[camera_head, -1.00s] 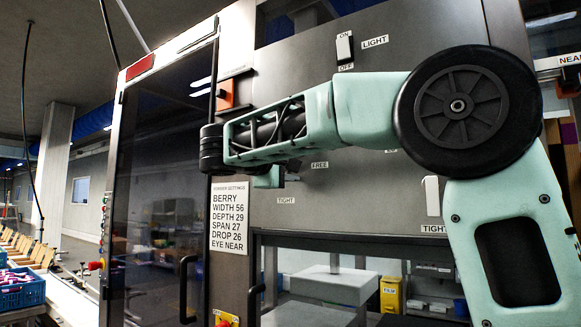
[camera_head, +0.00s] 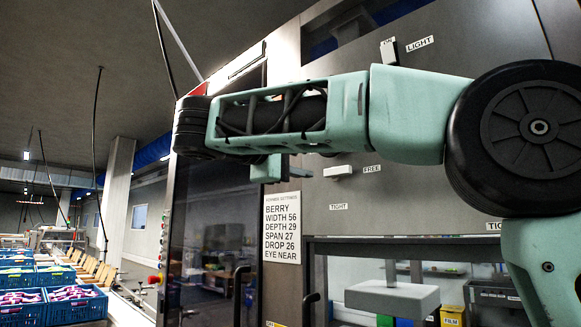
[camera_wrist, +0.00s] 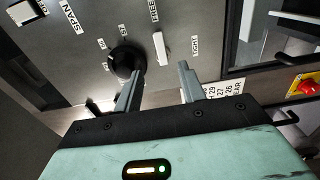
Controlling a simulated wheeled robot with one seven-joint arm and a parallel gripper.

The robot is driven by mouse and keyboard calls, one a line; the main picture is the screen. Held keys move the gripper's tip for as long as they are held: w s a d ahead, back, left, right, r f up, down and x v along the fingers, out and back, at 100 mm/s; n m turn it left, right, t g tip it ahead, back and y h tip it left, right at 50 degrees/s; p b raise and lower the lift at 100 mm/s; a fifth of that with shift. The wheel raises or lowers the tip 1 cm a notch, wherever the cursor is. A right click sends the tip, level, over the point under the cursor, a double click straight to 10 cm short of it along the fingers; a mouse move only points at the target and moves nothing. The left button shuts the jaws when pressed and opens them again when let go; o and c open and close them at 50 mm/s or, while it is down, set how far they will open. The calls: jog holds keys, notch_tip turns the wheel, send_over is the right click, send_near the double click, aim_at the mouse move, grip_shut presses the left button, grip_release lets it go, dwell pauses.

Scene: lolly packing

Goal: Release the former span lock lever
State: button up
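A white lever (camera_head: 338,171) on the grey machine panel lies level, its free end towards the FREE label (camera_head: 372,168). The TIGHT label (camera_head: 338,206) is below it. In the wrist view the lever (camera_wrist: 162,49) lines up with FREE (camera_wrist: 153,10), with TIGHT (camera_wrist: 195,47) to one side. A SPAN label (camera_wrist: 72,18) and a round black knob (camera_wrist: 126,62) are nearby. My gripper (camera_wrist: 160,82) is open and empty, its fingers pointing at the panel and apart from the lever. In the head view my gripper (camera_head: 288,167) is left of the lever, its fingers mostly hidden.
A settings sheet (camera_head: 281,228) reads SPAN 27. A LIGHT switch (camera_head: 389,52) is higher on the panel. Door handles (camera_head: 240,290) stick out below left. A red button (camera_wrist: 305,87) on yellow shows at right in the wrist view. Blue crates (camera_head: 72,301) stand far left.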

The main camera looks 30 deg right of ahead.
jog(key=shift+v, duration=1.55)
jog(key=a+f+n+y+b, duration=0.1)
jog(key=a+f+n+y, duration=0.15)
jog(key=f, duration=0.75)
jog(key=a+f+n+y+b, duration=0.1)
jog(key=f+n+y, duration=0.25)
jog(key=f, duration=0.65)
jog(key=a+f+n+y+b, duration=0.15)
jog(key=f+y, duration=0.25)
jog(key=f, duration=0.5)
jog(key=s+a+f+m+g+y+b, duration=0.1)
jog(key=s+a+f+m+g+y, duration=0.1)
jog(key=s+f, duration=1)
jog(key=s+a+f+m+g+y+b, duration=0.1)
jog(key=s+a+f+g+y, duration=0.2)
jog(key=s+f, duration=0.9)
notch_tip(320, 180, down, 4)
jog(key=g+y, duration=0.1)
jog(key=y, duration=0.1)
jog(key=shift+a+m+y, duration=0.3)
jog(key=shift+m, duration=0.05)
